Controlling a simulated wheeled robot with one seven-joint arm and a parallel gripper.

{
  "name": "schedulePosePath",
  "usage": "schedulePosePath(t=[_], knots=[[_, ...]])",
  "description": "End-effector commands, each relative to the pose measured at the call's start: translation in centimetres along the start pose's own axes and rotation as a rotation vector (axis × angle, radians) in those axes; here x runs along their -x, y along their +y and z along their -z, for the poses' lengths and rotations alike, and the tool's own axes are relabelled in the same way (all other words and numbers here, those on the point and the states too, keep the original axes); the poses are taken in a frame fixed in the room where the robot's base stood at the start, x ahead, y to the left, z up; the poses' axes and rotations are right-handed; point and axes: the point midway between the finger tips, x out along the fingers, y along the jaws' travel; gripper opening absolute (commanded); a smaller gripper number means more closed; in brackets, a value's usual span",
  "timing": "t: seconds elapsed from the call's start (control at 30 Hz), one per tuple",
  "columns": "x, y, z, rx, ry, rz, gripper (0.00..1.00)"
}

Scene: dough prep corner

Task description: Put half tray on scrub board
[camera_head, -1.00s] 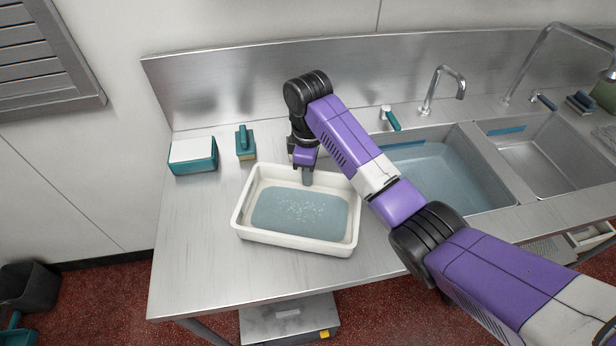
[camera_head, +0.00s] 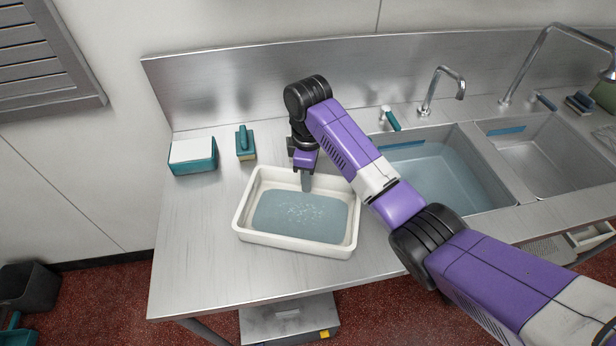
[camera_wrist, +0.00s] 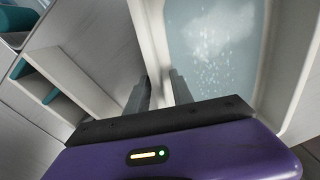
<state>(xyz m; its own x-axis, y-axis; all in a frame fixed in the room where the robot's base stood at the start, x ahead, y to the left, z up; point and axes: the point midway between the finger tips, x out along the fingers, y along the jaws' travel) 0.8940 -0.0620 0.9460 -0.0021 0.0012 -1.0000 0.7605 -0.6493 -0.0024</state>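The white rectangular tray (camera_head: 247,241), which I take as the half tray, rests on the steel counter and holds bluish, bubbly liquid. My gripper (camera_head: 307,180) points down at the tray's far wall. In the wrist view my gripper's two fingers (camera_wrist: 159,88) are on either side of the white tray wall (camera_wrist: 153,40), one outside and one inside, and appear closed on it. The tray looks level. No separate scrub board is clearly recognisable; the bare steel counter (camera_head: 190,250) surrounds the tray.
A teal brush (camera_head: 245,142) and a teal-and-white block (camera_head: 193,155) stand behind the tray to the left. The water-filled sink (camera_head: 440,175) and a tap (camera_head: 440,90) are to the right. The counter left of the tray is clear.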

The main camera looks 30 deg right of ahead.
Motion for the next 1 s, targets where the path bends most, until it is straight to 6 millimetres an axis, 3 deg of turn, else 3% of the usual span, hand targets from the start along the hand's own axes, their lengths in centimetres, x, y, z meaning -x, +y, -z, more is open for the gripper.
schedulePosePath(t=[0.17,0.4,0.6,0.8,1.0], knots=[[2.1,0.1,0.1,0.000,0.003,-0.003,0.28],[7.9,0.2,-0.1,0.000,0.000,-0.004,0.28],[10.6,0.2,-0.1,-0.002,0.000,-0.005,0.28],[12.0,0.1,0.0,0.000,0.000,-0.003,0.28],[12.1,0.1,0.0,-0.001,0.000,-0.001,0.28]])
